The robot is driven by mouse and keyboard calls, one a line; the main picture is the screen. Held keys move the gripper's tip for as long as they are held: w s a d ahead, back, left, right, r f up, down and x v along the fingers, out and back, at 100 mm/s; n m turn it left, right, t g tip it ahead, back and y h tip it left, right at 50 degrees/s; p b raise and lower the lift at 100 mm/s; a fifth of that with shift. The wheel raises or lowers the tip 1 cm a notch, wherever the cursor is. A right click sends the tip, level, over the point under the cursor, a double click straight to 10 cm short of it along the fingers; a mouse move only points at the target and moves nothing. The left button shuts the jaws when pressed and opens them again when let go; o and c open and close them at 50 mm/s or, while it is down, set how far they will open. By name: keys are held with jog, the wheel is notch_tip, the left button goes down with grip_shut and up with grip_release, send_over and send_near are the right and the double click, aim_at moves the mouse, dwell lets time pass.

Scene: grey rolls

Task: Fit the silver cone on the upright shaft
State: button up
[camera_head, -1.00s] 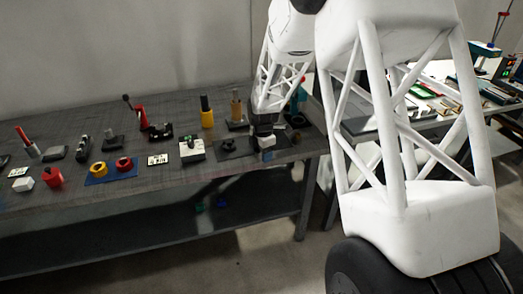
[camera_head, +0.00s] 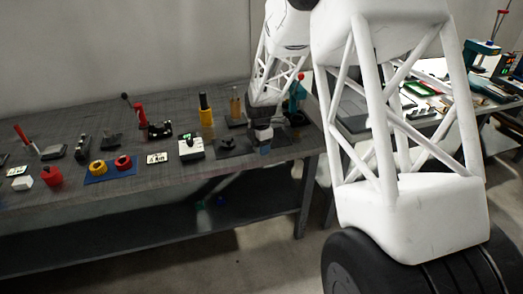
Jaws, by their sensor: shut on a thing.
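My gripper (camera_head: 263,141) points down over the front right part of the dark bench, small in the view. It is shut on a small grey piece, which I take to be the silver cone (camera_head: 265,150), at its lower tip; the cone's shape is mostly hidden. Just left of the gripper lies a flat dark plate (camera_head: 229,149) with a small dark raised part on it. Behind the gripper stands a tan upright post (camera_head: 236,106) on a dark base. I cannot tell which of these carries the shaft, or whether the cone touches anything.
The bench (camera_head: 130,192) holds a white-topped box (camera_head: 191,150), a yellow post (camera_head: 206,110), a blue mat (camera_head: 110,171) with yellow and red rings, and a red part (camera_head: 53,176). A dark round part (camera_head: 297,118) stands right of the gripper. The bench's front strip is clear.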

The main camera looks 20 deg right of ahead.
jog(key=w+r+m, duration=0.2)
jog(key=w+r, duration=0.4)
jog(key=w, duration=0.4)
jog(key=w+a+r+m, duration=0.1)
jog(key=w+r+m, duration=0.1)
jog(key=w+r, duration=0.5)
jog(key=w+a+r+m, duration=0.1)
jog(key=w+r, duration=0.5)
jog(key=w, duration=0.9)
jog(key=shift+r+m, duration=0.4)
jog(key=shift+a, duration=0.1)
jog(key=shift+f, duration=2.9)
jog(key=shift+f, duration=2.2)
